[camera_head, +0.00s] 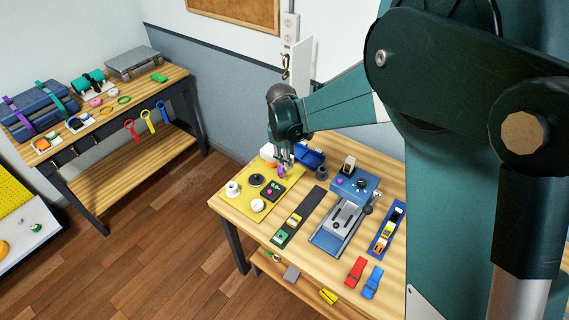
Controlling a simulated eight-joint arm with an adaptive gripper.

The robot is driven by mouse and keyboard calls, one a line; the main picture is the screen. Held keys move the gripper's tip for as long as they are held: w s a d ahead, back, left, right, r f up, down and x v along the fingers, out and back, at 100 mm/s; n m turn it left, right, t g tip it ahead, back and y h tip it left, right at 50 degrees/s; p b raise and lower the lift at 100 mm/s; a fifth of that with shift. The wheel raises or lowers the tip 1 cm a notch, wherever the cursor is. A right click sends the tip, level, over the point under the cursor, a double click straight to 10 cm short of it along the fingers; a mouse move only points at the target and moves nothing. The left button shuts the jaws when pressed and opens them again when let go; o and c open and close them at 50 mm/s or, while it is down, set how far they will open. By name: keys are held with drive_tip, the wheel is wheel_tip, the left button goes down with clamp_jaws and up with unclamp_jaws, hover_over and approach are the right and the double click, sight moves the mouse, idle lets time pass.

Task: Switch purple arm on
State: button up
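A small purple piece (281,172), which looks like the purple arm, stands at the back right of the yellow board (240,204) on the near workbench. My gripper (284,165) points down right at it, and its fingers partly cover it. I cannot tell whether the fingers touch the purple piece or are around it. The fingers are too small here to show whether they are open or shut. I cannot make out which position the purple arm is in.
The yellow board also carries a white cup-like part (233,189), a dark box with a magenta spot (272,190) and a white round knob (257,205). A blue tray (309,158) sits close behind my gripper. A blue-and-grey machine (346,217) stands to the right.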

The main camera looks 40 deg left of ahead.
sight(281, 170)
drive_tip(key=shift+s+a+f+n, duration=0.2)
drive_tip(key=shift+s+a+f, duration=0.2)
drive_tip(key=shift+a+f, duration=0.25)
drive_tip(key=shift+s+a+f+n, duration=0.2)
drive_tip(key=shift+s+a+f, duration=0.2)
drive_tip(key=shift+a, duration=0.4)
drive_tip(key=shift+f, duration=0.15)
drive_tip(key=shift+p+x, duration=0.55)
drive_tip(key=shift+x, duration=3.2)
drive_tip(key=c, duration=0.9)
